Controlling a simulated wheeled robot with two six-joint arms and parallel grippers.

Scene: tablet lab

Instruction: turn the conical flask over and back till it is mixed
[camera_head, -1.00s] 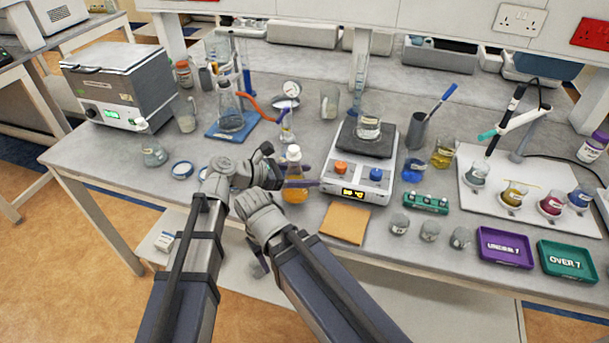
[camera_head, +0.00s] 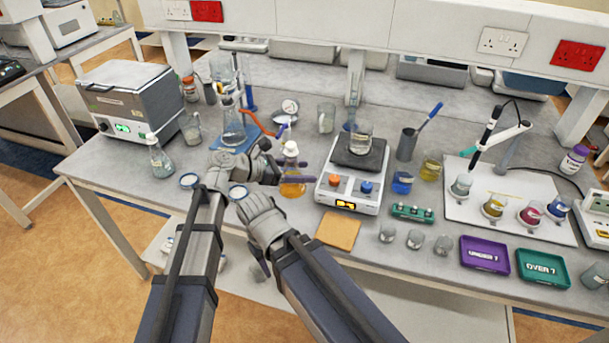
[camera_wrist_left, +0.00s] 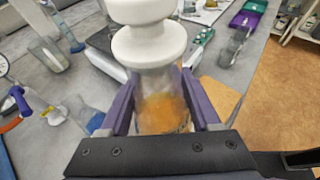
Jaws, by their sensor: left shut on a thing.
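The conical flask (camera_head: 292,188) has a white stopper and orange liquid low in it. In the left wrist view the flask (camera_wrist_left: 160,108) shows between the fingers, with the stopper towards the camera. I cannot tell whether its base touches the bench.
A stand with glassware (camera_head: 232,128) is behind.

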